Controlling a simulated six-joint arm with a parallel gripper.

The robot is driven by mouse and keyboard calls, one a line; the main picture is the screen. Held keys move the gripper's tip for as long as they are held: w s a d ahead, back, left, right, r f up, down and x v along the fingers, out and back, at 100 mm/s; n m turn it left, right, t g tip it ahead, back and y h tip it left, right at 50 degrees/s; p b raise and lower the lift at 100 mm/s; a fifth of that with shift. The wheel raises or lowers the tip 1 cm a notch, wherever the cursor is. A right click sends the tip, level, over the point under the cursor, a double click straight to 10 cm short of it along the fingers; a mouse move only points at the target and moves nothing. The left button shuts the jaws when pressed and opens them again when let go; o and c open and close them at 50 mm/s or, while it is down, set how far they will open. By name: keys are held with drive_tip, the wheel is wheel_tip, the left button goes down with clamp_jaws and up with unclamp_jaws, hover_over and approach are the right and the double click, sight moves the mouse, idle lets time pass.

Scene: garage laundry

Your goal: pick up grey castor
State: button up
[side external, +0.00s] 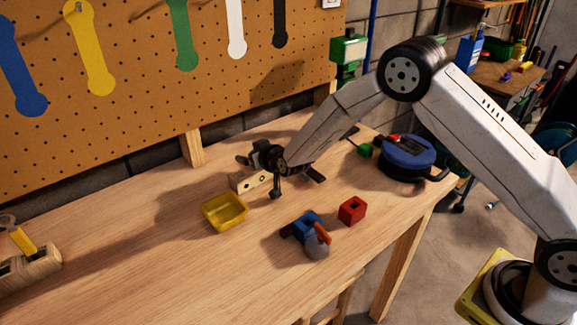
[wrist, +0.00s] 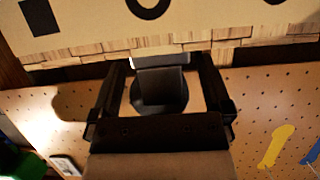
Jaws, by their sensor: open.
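My gripper (side external: 262,163) is at the pale block (side external: 250,181) with round holes, near the back of the bench. In the wrist view my gripper (wrist: 163,66) has its two dark fingers apart. A dark grey, rounded piece (wrist: 160,88), which looks like the grey castor, shows between them, with a light strip at its upper edge. I see gaps on both sides of it, so the jaws are not shut on it. In the side view the castor blends with the dark gripper and I cannot separate it clearly.
A yellow tray (side external: 224,212) stands just in front of the pale block. A blue holder (side external: 304,226) with orange and grey parts and a red block (side external: 352,210) lie to the right. A blue reel (side external: 406,155) is at the bench's right end. The bench's left middle is clear.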

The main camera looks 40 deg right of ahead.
clamp_jaws()
drive_tip(key=shift+r, duration=0.15)
drive_tip(key=shift+r, duration=0.35)
wheel_tip(320, 180, up, 2)
drive_tip(key=shift+s+r, duration=0.15)
drive_tip(key=shift+r, duration=0.1)
drive_tip(key=r+v, duration=0.1)
drive_tip(key=v, duration=0.7)
drive_tip(key=w+d+r+v, duration=0.1)
drive_tip(key=r+v, duration=0.1)
drive_tip(key=v, duration=0.6)
drive_tip(key=shift+d+r, duration=0.25)
drive_tip(key=shift+d, duration=0.05)
